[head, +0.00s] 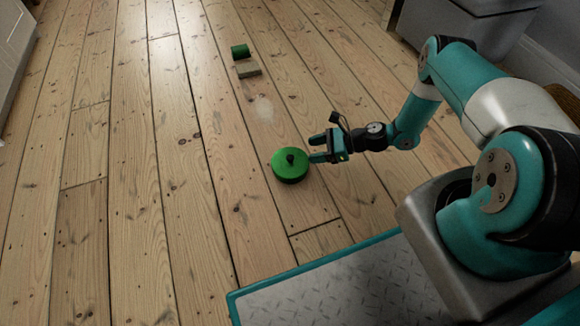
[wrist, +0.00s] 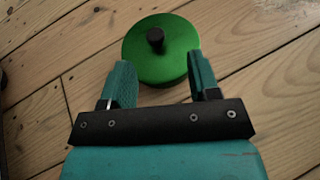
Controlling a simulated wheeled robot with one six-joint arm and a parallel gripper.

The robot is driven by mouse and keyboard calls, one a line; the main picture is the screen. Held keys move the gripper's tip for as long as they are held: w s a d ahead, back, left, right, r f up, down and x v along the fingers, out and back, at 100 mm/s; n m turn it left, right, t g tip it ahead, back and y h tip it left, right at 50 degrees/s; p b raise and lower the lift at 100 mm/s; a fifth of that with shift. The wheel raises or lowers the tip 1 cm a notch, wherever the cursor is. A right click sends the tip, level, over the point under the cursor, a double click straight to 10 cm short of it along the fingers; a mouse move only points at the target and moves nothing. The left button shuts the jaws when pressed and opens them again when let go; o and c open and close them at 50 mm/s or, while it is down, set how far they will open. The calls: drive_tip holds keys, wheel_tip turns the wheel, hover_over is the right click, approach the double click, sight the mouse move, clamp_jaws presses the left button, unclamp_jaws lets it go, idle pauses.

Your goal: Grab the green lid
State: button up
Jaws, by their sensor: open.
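The green lid (head: 288,168) is a round disc with a black knob on top, lying flat on the floorboards in front of my base. It also shows in the wrist view (wrist: 163,50), knob up, just beyond my fingertips. My gripper (head: 312,149) is open and empty, right beside the lid on its right in the head view. In the wrist view the gripper (wrist: 160,75) has its two teal fingers apart, with the near edge of the lid at the gap between the tips. I cannot tell whether a finger touches the lid.
A small green block or cylinder (head: 240,51) and a flat beige block (head: 249,71) lie farther off on the floor. A grey bin-like box (head: 460,22) stands at the upper right. The floor to the left of the lid is clear.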

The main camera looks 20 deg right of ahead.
sight(295, 162)
drive_tip(key=shift+x, duration=0.85)
drive_tip(key=a+f+b, duration=0.1)
drive_tip(key=a+b, duration=0.1)
drive_tip(key=a+f+b, duration=0.1)
drive_tip(key=shift+w+a+f+b, duration=0.3)
drive_tip(key=shift+f+b, duration=0.05)
drive_tip(key=shift+b, duration=0.05)
drive_tip(key=shift+w+a, duration=0.25)
drive_tip(key=shift+a, duration=0.2)
drive_tip(key=c, duration=1)
